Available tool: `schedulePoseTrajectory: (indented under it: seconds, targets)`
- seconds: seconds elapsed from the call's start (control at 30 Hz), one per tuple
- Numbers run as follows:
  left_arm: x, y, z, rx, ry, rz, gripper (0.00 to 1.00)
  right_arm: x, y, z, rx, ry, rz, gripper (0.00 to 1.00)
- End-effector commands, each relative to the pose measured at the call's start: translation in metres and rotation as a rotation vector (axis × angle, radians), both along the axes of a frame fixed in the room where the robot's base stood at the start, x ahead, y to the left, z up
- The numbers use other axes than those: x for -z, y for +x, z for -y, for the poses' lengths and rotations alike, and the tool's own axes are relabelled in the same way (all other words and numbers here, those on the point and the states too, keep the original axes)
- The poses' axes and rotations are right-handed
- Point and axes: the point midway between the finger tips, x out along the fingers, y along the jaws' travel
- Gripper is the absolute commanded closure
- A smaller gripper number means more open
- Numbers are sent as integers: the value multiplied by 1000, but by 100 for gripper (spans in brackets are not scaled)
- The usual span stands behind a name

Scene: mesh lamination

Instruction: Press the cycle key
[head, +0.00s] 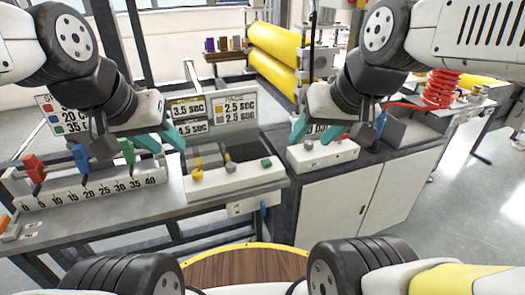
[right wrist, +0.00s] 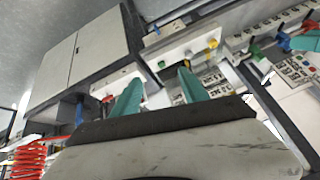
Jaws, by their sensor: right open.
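Which control is the cycle key I cannot tell. My left gripper (head: 171,150) hangs open above the bench, left of and behind the key panel. My right gripper (head: 314,138) is open and empty over the control box; its teal fingers also show in the right wrist view (right wrist: 160,80).
A numbered scale rail (head: 95,190) with red, blue and green sliders lies at left. Upright sign boards (head: 235,108) stand behind the key panel. Yellow rollers (head: 275,55) are at the back. A red coiled hose (head: 440,90) is at right. A round wooden top (head: 245,268) is in front.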

Motion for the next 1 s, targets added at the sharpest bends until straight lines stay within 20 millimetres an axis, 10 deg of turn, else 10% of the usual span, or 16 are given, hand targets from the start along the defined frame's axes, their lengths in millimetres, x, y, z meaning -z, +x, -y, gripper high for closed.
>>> schedulePoseTrajectory:
  seconds: [0.27,1.0]
  targets:
    - [0,0,0,0,0,0,64,0,0,0,0,0,0,100]
    - [0,0,0,0,0,0,64,0,0,0,0,0,0,100]
